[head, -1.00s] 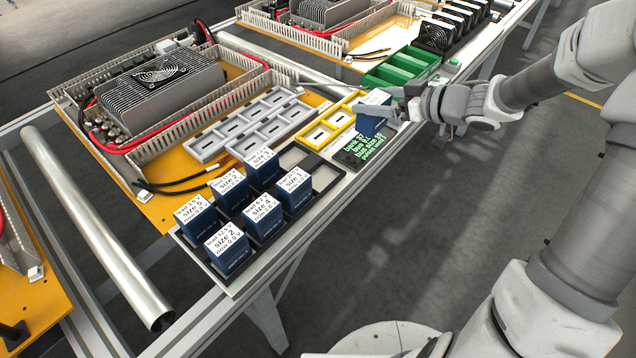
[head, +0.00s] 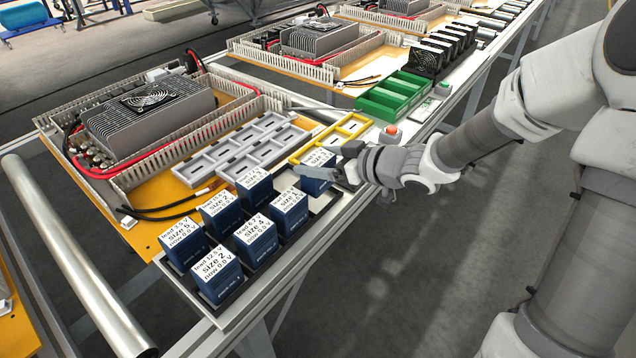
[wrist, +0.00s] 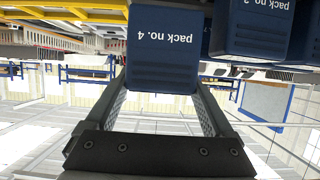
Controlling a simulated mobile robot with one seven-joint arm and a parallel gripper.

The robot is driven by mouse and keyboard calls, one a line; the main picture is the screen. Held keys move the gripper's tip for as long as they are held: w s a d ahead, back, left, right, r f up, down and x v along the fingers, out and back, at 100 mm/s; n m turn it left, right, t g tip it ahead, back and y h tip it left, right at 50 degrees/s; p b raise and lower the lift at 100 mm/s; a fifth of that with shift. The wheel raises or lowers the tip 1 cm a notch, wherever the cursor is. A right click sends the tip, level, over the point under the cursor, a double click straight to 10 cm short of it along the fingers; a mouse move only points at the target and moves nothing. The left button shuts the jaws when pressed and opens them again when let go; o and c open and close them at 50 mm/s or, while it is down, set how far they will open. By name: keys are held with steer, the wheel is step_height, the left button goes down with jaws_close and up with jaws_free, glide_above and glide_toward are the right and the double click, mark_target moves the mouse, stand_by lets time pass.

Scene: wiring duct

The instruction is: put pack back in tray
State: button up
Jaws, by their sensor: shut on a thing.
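A blue pack with a white label on top (head: 317,185) is in my gripper (head: 338,174), at the far right end of the black tray (head: 262,268). In the wrist view my gripper's two fingers (wrist: 160,92) are on either side of this pack (wrist: 162,55), marked "pack no. 4". The tray holds several similar blue packs, upright in its cells. Pale empty cell floor shows beside and below the held pack. I cannot tell whether its base touches the tray. Another blue pack (wrist: 250,35) is close on the right in the wrist view.
A yellow-rimmed tray (head: 352,128) and a grey divided tray (head: 240,150) lie behind. Green bins (head: 392,95) and a red button (head: 391,130) are further right. A finned unit with a fan (head: 150,115) stands left. A metal tube (head: 75,265) lies at far left.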

steer(key=shift+f+b, duration=1.3)
steer(key=shift+f, duration=0.65)
steer(key=shift+f, duration=0.15)
steer(key=o, duration=1.5)
steer(key=shift+o, duration=0.2)
steer(key=shift+s+d+r, duration=0.15)
steer(key=shift+d+r, duration=0.05)
steer(key=shift+r, duration=0.1)
steer(key=p+v, duration=0.5)
steer(key=v, duration=0.6)
steer(key=shift+s, duration=0.2)
